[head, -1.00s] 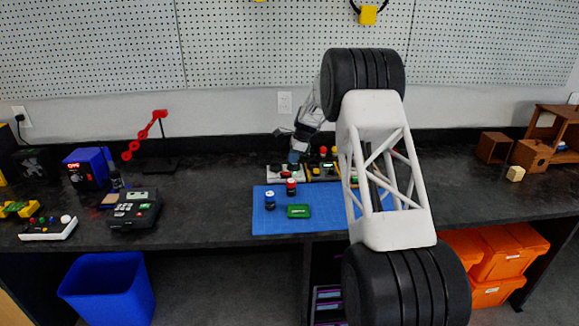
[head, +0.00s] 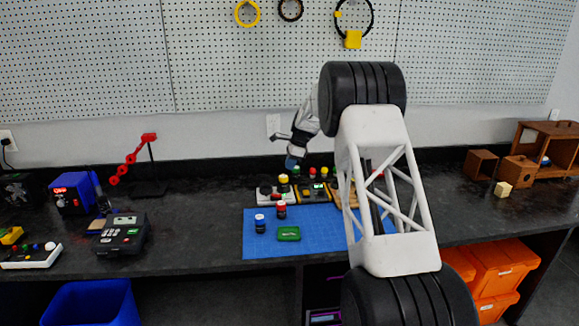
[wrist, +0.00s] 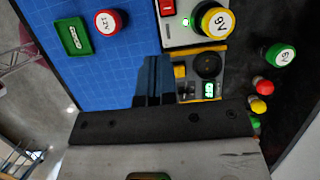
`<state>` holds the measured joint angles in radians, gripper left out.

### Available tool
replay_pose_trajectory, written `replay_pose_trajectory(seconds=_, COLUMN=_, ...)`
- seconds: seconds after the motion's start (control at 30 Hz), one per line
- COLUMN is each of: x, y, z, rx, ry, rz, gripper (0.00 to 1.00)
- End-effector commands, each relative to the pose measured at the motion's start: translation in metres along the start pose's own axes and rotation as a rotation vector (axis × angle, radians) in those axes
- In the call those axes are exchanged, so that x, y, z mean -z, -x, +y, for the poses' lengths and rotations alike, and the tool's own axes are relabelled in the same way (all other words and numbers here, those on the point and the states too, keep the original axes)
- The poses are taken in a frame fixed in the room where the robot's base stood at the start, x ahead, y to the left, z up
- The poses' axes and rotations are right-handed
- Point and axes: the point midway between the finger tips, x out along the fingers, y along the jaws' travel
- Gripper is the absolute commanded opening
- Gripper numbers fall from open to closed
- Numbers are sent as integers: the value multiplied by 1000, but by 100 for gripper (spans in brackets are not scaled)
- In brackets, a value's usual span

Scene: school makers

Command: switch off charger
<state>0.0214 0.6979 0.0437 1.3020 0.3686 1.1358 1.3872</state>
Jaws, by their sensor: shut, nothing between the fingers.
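The likely charger is a white unit (head: 272,198) behind the blue mat. The wrist view shows its red rocker switch (wrist: 167,7), a lit green lamp (wrist: 185,21) and a yellow-topped 9V cell (wrist: 215,20) standing on it. The switch is partly cut off by the top edge, and I cannot tell its position for sure. My gripper (wrist: 153,88) is shut and empty; in the head view my gripper (head: 290,163) is above and behind the white unit, apart from it.
A black-and-yellow meter (head: 314,190) with a lit display adjoins the white unit on the right.

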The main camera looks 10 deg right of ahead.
Motion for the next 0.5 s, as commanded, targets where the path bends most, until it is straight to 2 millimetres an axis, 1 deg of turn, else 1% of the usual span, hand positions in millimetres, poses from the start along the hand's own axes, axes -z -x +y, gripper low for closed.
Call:
replay_pose_trajectory(seconds=0.17, x=-2, y=0, z=-2, rx=0, ry=0, rz=-10, gripper=0)
replay_pose_trajectory(seconds=0.5, x=-13, y=-2, z=-10, rx=3, ry=1, rz=-64, gripper=0)
